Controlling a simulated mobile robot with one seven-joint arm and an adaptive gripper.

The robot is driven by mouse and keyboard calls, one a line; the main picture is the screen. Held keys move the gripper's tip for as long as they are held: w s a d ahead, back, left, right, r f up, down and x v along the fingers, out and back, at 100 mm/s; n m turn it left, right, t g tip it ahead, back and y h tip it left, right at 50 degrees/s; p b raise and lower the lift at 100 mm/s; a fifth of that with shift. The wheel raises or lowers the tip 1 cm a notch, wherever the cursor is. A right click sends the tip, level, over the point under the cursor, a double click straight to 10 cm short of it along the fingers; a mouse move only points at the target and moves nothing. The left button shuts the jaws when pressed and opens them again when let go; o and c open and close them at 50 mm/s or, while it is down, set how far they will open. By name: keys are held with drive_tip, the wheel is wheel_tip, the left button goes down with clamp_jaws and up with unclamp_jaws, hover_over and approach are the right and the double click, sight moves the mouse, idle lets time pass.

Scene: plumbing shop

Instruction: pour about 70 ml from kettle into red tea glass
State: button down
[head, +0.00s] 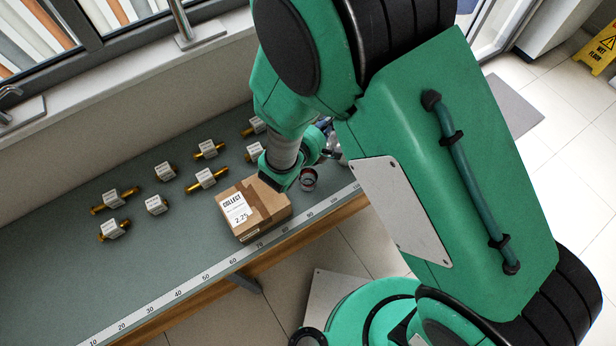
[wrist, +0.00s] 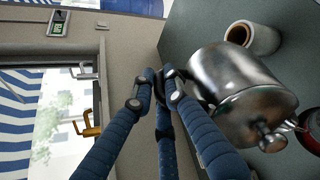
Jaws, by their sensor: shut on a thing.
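The kettle (wrist: 225,75) is a shiny metal pot with a lid and a round knob, large in the wrist view. My gripper (wrist: 166,85) has its blue fingers closed at the kettle's near side; the handle is mostly hidden by them. The kettle looks tipped, its lid end turned toward the red tea glass (wrist: 309,132), cut off at the right edge. In the head view the red tea glass (head: 308,181) stands on the counter beside my wrist, and my arm hides most of the kettle. The spout, any stream and the liquid level cannot be made out.
A cardboard box (head: 262,198) labelled COLLECT sits left of the glass at the counter's front edge. Several tagged brass fittings (head: 206,180) lie behind it. A pale hollow cylinder (wrist: 262,38) is beyond the kettle. A ruler strip (head: 192,283) runs along the front; the counter's left end is clear.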

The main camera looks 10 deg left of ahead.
drive_tip(key=shift+s+a+t+b, duration=0.2)
drive_tip(key=shift+s+t+b, duration=0.3)
drive_tip(key=shift+b, duration=0.9)
drive_tip(key=shift+s+a, duration=0.1)
drive_tip(key=shift+s, duration=0.2)
drive_tip(key=shift+s+h+b, duration=0.2)
drive_tip(key=shift+h+b, duration=0.1)
drive_tip(key=shift+b, duration=0.15)
drive_tip(key=shift+s+a+t+b, duration=0.15)
drive_tip(key=shift+s+t+b, duration=0.15)
drive_tip(key=shift+b, duration=0.1)
